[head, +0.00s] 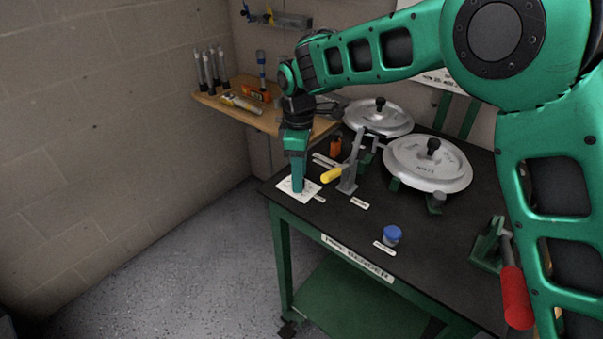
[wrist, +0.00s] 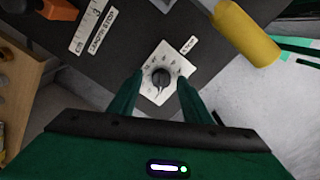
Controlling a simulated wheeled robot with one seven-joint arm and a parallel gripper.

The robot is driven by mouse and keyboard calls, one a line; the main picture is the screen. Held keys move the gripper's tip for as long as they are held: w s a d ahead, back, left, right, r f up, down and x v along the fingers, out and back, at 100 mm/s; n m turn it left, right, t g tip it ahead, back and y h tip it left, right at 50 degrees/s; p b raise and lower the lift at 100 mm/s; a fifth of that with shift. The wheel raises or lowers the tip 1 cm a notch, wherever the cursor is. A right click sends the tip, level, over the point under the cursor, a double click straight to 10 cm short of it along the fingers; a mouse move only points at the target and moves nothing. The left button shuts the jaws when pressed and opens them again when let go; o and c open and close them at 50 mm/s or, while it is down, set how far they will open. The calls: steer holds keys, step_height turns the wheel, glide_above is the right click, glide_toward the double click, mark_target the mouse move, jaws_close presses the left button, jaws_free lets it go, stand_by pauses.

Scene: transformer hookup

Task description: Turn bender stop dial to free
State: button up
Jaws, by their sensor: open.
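The bender stop dial (wrist: 161,77) is a small dark round knob on a white square plate (wrist: 154,57) with markings around it. A small label beside the plate seems to read "STOP". My gripper (wrist: 160,82) is open in the wrist view, one finger on each side of the knob. I cannot tell whether the fingers touch the knob. In the head view my gripper (head: 298,188) points down over the white plate (head: 312,190) at the table's near left corner and hides the knob. The dial's setting is too small to read.
A yellow-handled lever (head: 332,175) stands right beside my gripper; its yellow handle (wrist: 246,32) also shows in the wrist view. The black bench top (head: 335,220) carries two silver discs (head: 428,163), a blue-capped item (head: 392,234) and an orange item (head: 335,146). A wooden shelf (head: 215,98) is behind.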

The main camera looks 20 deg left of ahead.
step_height(320, 180, up, 11)
steer(key=shift+w+f, duration=0.15)
stand_by(0.5)
